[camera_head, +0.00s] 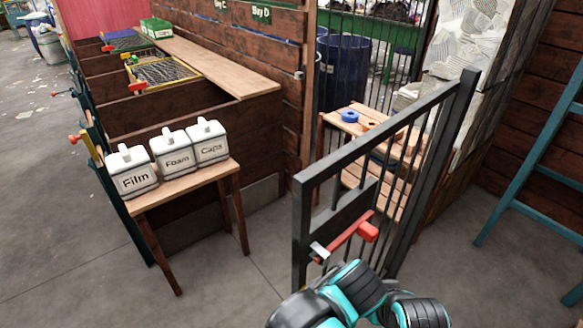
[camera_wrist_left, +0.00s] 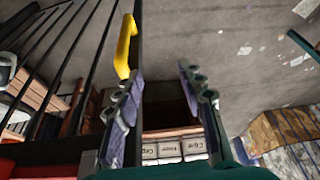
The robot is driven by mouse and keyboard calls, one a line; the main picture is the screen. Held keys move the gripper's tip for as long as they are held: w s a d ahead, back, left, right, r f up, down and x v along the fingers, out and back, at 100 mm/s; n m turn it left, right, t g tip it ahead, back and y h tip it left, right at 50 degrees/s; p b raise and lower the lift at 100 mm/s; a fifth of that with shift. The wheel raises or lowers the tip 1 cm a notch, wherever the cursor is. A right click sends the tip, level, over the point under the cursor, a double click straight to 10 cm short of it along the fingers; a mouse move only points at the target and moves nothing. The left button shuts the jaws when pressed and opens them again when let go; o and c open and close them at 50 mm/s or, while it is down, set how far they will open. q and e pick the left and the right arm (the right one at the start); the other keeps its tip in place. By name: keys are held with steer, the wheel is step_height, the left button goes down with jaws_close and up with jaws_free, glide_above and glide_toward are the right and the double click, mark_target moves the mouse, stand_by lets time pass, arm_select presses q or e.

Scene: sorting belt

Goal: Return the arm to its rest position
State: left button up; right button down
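My left gripper (camera_wrist_left: 159,80) shows in the left wrist view with its two dark fingers apart and nothing visible between them. The black barred gate (camera_head: 318,200) stands beside it, its bars filling the left of the wrist view. In the head view the gate's red handle (camera_head: 368,232) is just above a teal and black arm part of mine at the bottom edge. No fingertips show there, and I cannot tell whether the arm touches the gate. A yellow handle-like piece (camera_wrist_left: 124,47) is by the left finger in the wrist view. My right gripper is not in view.
A small table (camera_head: 152,198) with white bins marked Film (camera_head: 136,182), Foam (camera_head: 178,160) and Caps (camera_head: 212,150) stands left of the gate. A wooden shelf (camera_head: 345,125) with blue and orange rings is behind the gate. A teal ladder (camera_head: 527,165) stands at right.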

arm_select(q)
steer(key=w+a+m+t+h, duration=0.1)
steer(key=a+m, duration=0.3)
steer(key=a, duration=0.6)
steer(key=w+a+r+m+t+h, duration=0.1)
steer(key=w+a+m+t+h, duration=0.1)
steer(key=a, duration=0.9)
steer(key=m+t, duration=0.1)
steer(key=m, duration=0.1)
steer(key=shift+w+m, duration=0.2)
steer(key=shift+m, duration=0.2)
